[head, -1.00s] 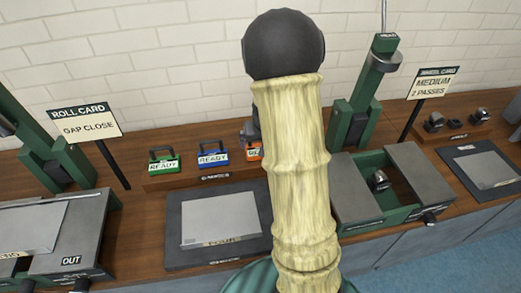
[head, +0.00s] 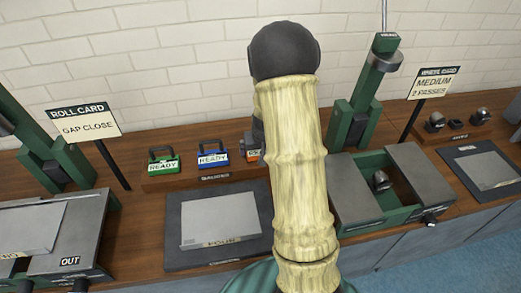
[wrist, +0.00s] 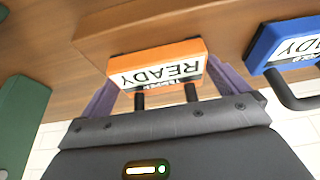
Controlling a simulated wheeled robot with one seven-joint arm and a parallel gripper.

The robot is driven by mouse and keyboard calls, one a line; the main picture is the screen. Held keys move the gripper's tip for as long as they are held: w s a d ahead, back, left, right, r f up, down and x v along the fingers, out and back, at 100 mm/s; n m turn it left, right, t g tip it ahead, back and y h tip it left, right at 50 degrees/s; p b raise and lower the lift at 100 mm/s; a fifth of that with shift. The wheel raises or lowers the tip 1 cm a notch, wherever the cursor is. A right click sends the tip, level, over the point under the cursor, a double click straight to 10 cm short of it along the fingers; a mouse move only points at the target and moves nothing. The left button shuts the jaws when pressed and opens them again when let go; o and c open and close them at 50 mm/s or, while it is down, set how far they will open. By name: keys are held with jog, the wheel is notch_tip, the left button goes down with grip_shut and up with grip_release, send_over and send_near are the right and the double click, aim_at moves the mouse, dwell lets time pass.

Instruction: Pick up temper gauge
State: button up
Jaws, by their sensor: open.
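An orange gauge block (head: 252,156) with a READY label stands at the right of a row of three on a low wooden stand, mostly hidden by my arm in the head view. In the wrist view the orange gauge (wrist: 152,62) appears upside down, its dark handle posts pointing toward my palm. My gripper (wrist: 163,82) is open, with one pale purple finger on each side of this gauge. I cannot tell whether the fingers touch it. The small second line on its label is too unclear to read, so I cannot confirm it is the temper gauge.
A blue gauge (head: 213,158) stands close beside the orange one, and a green gauge (head: 164,163) is further left. A dark plate (head: 222,228) lies in front. A green machine (head: 362,205) stands to the right, and a Roll Card sign (head: 85,122) to the left.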

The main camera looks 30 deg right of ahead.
jog(key=c, duration=0.9)
jog(key=shift+o, duration=0.2)
jog(key=shift+r, duration=0.1)
notch_tip(320, 180, up, 10)
jog(key=p, duration=0.1)
jog(key=shift+p, duration=0.4)
